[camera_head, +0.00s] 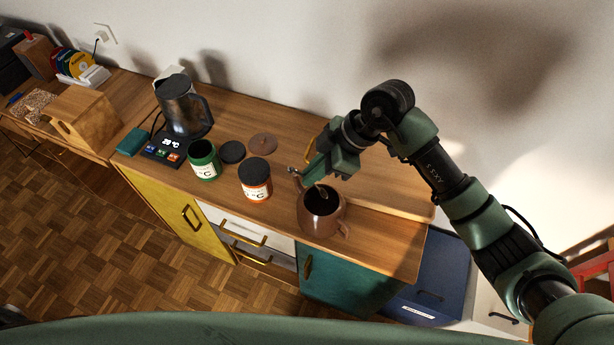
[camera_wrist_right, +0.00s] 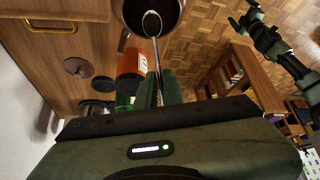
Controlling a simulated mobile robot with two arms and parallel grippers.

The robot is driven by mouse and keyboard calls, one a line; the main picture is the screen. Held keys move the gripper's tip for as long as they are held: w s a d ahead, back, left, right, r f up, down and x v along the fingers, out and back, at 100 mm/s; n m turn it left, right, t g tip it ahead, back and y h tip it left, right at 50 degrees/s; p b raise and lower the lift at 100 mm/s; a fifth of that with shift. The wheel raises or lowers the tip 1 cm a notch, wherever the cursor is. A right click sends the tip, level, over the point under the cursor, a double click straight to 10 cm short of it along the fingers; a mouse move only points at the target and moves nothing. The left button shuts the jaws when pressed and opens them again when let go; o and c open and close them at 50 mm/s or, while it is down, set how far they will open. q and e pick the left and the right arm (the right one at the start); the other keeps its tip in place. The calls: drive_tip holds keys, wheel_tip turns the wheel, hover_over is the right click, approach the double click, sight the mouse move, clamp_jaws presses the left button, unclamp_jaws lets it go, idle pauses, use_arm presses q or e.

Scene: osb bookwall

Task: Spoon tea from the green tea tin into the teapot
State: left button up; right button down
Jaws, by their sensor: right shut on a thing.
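The brown teapot (camera_head: 309,217) stands open on the counter. My right gripper (camera_head: 303,173) is shut on a metal spoon (camera_wrist_right: 156,52) just beside and above it. The spoon's bowl overlaps the teapot's mouth in the right wrist view (camera_wrist_right: 125,22); I cannot tell how deep it is or whether it holds tea. The green tea tin (camera_head: 205,162) stands open to the left, largely hidden by my fingers in the right wrist view.
An orange tin (camera_head: 255,181) with a black lid stands between green tin and teapot. A loose black lid (camera_head: 232,152) and a brown disc (camera_head: 263,143) lie behind. A dark kettle (camera_head: 178,108) stands at left. The counter's right end is clear.

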drive_tip(key=shift+w+d+y+b, duration=0.1)
drive_tip(key=shift+d+y+b, duration=0.95)
drive_tip(key=shift+b, duration=1)
drive_tip(key=shift+a+r+p, duration=0.25)
drive_tip(key=shift+r+p, duration=0.2)
drive_tip(key=shift+p, duration=0.15)
drive_tip(key=a+r+h+p, duration=0.2)
drive_tip(key=r+p, duration=0.1)
drive_tip(key=p, duration=0.4)
drive_tip(key=shift+a+h+p, duration=0.1)
drive_tip(key=shift+h+p, duration=0.2)
drive_tip(key=shift+h, duration=0.05)
